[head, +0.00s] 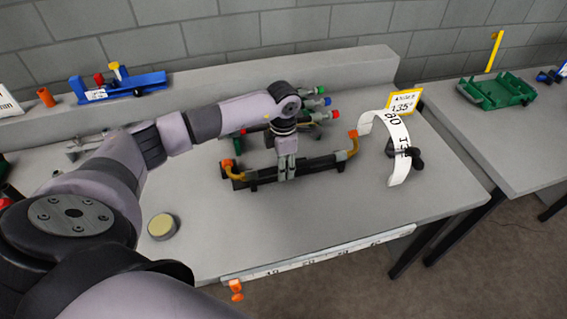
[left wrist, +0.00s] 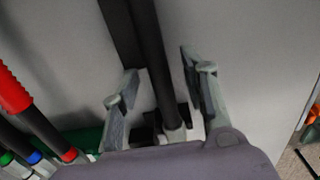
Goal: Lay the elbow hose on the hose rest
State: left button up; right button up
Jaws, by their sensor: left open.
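A long dark hose (head: 322,163) with amber bent ends and orange tips lies along a low black support in the middle of the bench; I take it for the elbow hose on or at the hose rest (head: 253,187). My left gripper (head: 287,178) points down over the hose's middle, fingers apart. In the left wrist view a dark round tube (left wrist: 150,50) runs between the open fingers (left wrist: 160,100), beside a flat dark bar (left wrist: 118,25). I cannot tell whether the fingers touch the tube. My right gripper is out of view.
Tubes with green, blue and red caps (head: 334,115) lie just behind. A curved white strip (head: 398,150) and a yellow-framed sign (head: 405,101) stand at right. A round tin (head: 162,226) sits at front left. A white ruler (head: 320,255) marks the front edge. The front middle is clear.

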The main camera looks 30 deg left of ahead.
pick_arm(q)
notch_tip(320, 180, up, 12)
dwell(0.4)
dwell(0.4)
